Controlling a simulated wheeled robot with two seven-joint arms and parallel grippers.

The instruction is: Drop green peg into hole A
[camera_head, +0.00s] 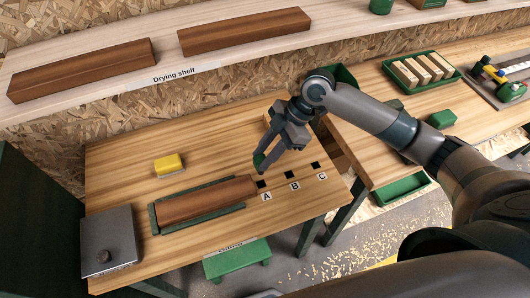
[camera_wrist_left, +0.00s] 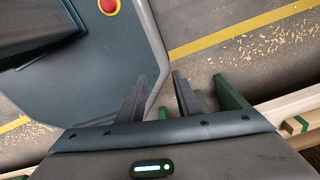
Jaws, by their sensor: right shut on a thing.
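The green peg (camera_head: 258,159) shows as a small dark green piece at the tips of my right gripper (camera_head: 263,165). My right gripper is shut on it and points down at the bench, close above hole A (camera_head: 262,184). The fingers hide part of the peg, and I cannot tell whether its lower end touches the bench. Hole A is a dark square beside its letter label. My left gripper (camera_wrist_left: 159,78) shows in the left wrist view, its fingers apart and empty, above the floor.
Holes B (camera_head: 289,174) and C (camera_head: 316,165) lie to the right. A brown wooden piece (camera_head: 205,202) in a green holder ends beside hole A. A yellow block (camera_head: 169,164) and a grey plate (camera_head: 108,240) are at left. A green stool (camera_head: 237,260) stands in front.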

